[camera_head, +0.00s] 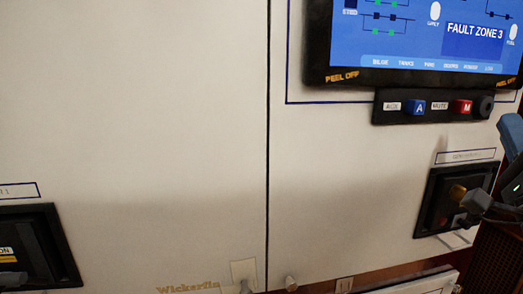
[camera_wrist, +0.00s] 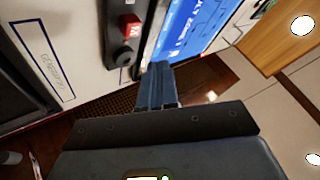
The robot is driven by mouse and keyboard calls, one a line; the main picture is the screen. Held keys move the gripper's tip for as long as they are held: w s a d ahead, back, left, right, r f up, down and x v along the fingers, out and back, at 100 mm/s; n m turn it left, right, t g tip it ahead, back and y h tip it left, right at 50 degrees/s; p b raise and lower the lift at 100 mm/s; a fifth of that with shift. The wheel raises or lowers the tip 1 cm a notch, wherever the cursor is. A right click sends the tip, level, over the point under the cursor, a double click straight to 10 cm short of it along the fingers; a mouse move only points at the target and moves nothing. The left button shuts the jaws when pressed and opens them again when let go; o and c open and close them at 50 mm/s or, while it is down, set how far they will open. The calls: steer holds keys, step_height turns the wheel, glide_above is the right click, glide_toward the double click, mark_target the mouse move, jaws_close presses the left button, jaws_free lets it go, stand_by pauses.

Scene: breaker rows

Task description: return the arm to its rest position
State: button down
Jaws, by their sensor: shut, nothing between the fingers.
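My gripper (camera_wrist: 160,68) shows in the wrist view as a dark body with blue-grey fingers pressed together, nothing between them. It points up toward the blue screen and sits beside the strip of buttons, apart from the panel as far as I can tell. Most of my arm is out of view. The right breaker's handle is partly covered, so its position is unclear.
The screen (camera_head: 415,35) reads FAULT ZONE 3. Below it is the button strip (camera_head: 388,108) with a blue A button (camera_head: 418,107) and a red M button (camera_head: 461,107). A left breaker unit (camera_head: 62,245) shows an ON label.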

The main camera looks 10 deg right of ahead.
steer(key=s+a+f+n+g+y, duration=0.1)
steer(key=s+a+f+n+y, duration=0.2)
steer(key=f, duration=0.5)
steer(key=s+a+f+n+g, duration=0.2)
steer(key=s+a+f+n, duration=0.25)
steer(key=f, duration=0.25)
steer(key=s+a+f+n+g+y, duration=0.1)
steer(key=s+a+f+n+y, duration=0.2)
steer(key=f, duration=0.5)
steer(key=s+a+f+n+g+y, duration=0.1)
steer(key=s+a+f+n, duration=0.1)
steer(key=s, duration=0.6)
steer(key=s+a+f+n+g+y, duration=0.1)
steer(key=s+a+f+n+g, duration=0.1)
steer(key=s+a, duration=0.3)
steer(key=s+a+f+n+g, duration=0.2)
steer(key=s+a+f+n, duration=0.1)
steer(key=s, duration=0.7)
steer(key=shift+s+a+f+n+y, duration=0.3)
steer(key=shift+a+f+n+y, duration=0.1)
steer(key=shift+a+n, duration=0.45)
